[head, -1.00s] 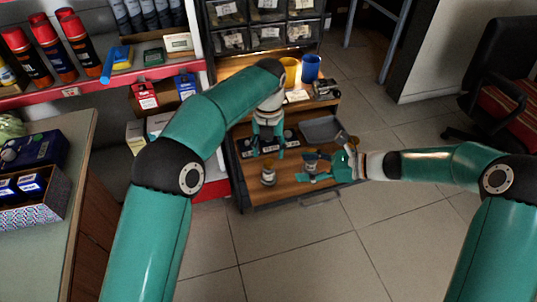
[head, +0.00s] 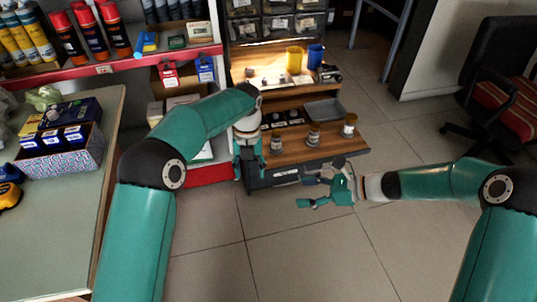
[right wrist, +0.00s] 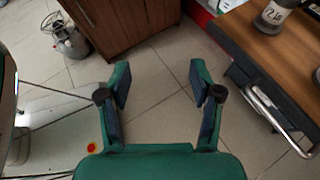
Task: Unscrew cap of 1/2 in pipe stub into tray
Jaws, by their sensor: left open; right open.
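Three short pipe stubs stand upright on the wooden bench top: a left one (head: 276,143), a middle one (head: 313,135) and a right one (head: 349,126). Brownish tops show on them; their labels are too small to read in the head view. One labelled stub (right wrist: 271,17) shows at the top right of the right wrist view, its print not surely legible. The grey tray (head: 323,111) lies behind the stubs. My left gripper (head: 251,178) is open and empty at the bench's front left corner. My right gripper (head: 309,192) is open and empty in front of the bench; its fingers (right wrist: 158,80) show apart over floor.
The bench's front handle (right wrist: 280,120) sticks out below the top. A counter (head: 75,205) is at left, an office chair (head: 500,85) at right. The tiled floor before the bench is clear.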

